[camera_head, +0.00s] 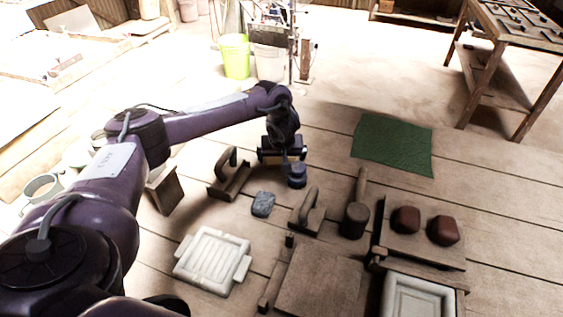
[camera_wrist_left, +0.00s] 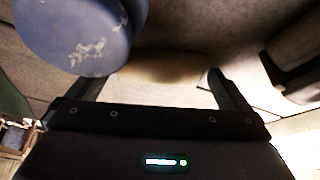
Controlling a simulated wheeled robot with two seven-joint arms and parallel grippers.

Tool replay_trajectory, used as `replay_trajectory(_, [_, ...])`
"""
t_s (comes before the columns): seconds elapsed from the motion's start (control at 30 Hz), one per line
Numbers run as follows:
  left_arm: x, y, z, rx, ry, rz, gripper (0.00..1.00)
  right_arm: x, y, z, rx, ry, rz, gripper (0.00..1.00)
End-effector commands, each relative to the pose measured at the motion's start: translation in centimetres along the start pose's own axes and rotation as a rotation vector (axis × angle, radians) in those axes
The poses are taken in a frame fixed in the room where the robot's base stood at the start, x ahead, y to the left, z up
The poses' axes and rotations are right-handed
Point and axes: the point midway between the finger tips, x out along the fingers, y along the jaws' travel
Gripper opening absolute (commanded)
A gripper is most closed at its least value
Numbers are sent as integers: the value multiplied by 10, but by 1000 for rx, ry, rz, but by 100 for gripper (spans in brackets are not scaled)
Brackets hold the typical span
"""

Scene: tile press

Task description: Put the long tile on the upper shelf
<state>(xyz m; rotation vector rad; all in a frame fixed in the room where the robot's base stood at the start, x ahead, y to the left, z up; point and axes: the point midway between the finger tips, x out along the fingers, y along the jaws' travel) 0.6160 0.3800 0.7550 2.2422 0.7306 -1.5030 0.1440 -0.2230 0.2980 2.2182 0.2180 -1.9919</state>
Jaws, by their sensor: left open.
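My left gripper (camera_head: 281,160) hangs over the far middle of the plank table, right of a wooden handled tool. In the left wrist view its two fingers (camera_wrist_left: 160,84) are wide apart. A blurred tan piece (camera_wrist_left: 160,68) shows beyond and between them; I cannot tell whether it is the long tile or whether the fingers touch it. In the head view only a thin tan strip shows at the gripper. A scuffed blue-purple rounded part fills the wrist view's upper left. I cannot identify the upper shelf for certain. My right gripper does not show.
Handled wooden tools (camera_head: 231,180), a grey stone (camera_head: 263,204), a mallet (camera_head: 355,218) and a green cloth (camera_head: 392,143) surround the gripper. Nearer are a white mould (camera_head: 211,262), a wooden board (camera_head: 320,283), and a wooden stand (camera_head: 425,248) with two red-brown blocks (camera_head: 405,220).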

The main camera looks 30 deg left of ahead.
Motion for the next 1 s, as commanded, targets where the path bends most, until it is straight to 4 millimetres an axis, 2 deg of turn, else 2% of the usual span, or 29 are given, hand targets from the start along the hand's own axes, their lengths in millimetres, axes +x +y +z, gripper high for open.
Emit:
replay_trajectory(0.27, [3,0,0,1,0,1,99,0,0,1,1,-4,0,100])
replay_trajectory(0.5, [3,0,0,0,0,1,67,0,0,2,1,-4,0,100])
replay_trajectory(0.57, [3,0,-1,0,1,1,62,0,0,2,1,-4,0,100])
replay_trajectory(0.83, [1,0,-1,0,1,1,61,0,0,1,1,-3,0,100])
replay_trajectory(1.0, [-11,1,-7,-2,2,3,61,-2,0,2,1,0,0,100])
